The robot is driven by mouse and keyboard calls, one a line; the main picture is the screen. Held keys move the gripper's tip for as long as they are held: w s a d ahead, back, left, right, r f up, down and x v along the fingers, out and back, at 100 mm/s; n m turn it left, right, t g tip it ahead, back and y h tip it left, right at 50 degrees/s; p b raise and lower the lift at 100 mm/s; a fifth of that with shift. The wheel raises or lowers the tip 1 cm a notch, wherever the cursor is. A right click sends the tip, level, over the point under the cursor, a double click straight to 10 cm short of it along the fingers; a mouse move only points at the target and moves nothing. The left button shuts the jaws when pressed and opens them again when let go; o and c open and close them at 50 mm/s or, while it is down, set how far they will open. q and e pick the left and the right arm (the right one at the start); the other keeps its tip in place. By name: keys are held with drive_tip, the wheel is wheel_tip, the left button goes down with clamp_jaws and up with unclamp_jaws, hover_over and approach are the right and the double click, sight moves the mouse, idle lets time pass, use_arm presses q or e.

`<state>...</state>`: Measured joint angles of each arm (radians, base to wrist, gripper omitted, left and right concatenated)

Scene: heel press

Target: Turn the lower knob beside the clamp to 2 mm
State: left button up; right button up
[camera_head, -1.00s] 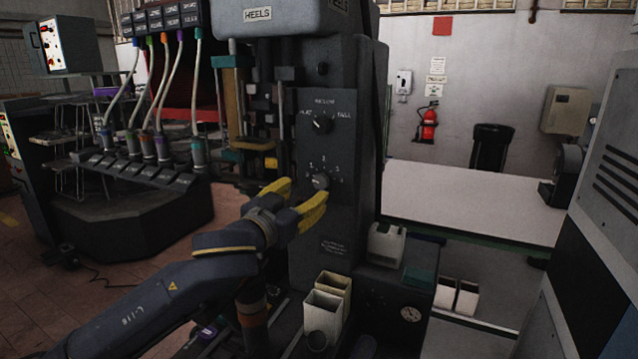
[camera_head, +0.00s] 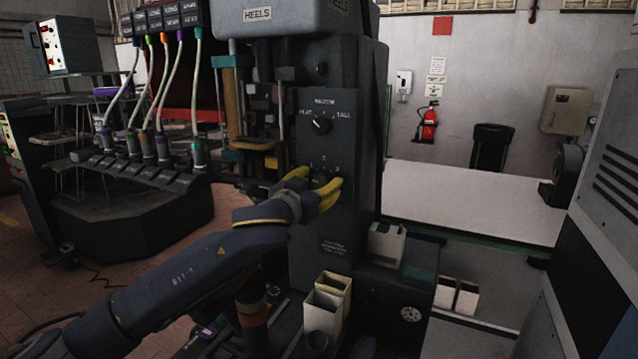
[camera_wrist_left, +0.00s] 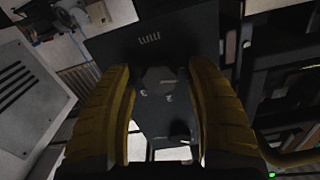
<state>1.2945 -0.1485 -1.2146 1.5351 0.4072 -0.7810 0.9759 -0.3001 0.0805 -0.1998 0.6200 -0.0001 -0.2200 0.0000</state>
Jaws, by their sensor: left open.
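The lower knob (camera_head: 319,182) is on the grey front panel of the heel press (camera_head: 345,215), below the upper knob (camera_head: 322,125). My left gripper (camera_head: 317,179) is open, with its yellow fingers around the lower knob, which they partly hide. In the left wrist view the knob (camera_wrist_left: 158,79) shows as a dark faceted shape between the spread fingers. I cannot tell whether they touch it. Its pointer and most of the scale numbers are too dark or hidden to read. The clamp (camera_head: 255,145) is left of the knobs. My right gripper is not in view.
White bins (camera_head: 322,312) stand below the press. A rack with hoses (camera_head: 135,160) is at left, a pale worktable (camera_head: 470,200) at right, and a grey cabinet (camera_head: 605,190) at far right.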

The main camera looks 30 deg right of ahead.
use_arm(q)
clamp_jaws()
idle(0.3)
drive_tip(key=shift+m, duration=0.4)
drive_tip(key=m, duration=0.7)
drive_tip(key=shift+m, duration=0.3)
drive_tip(key=m, duration=0.4)
drive_tip(key=shift+s+m, duration=0.1)
drive_tip(key=shift+m, duration=1.6)
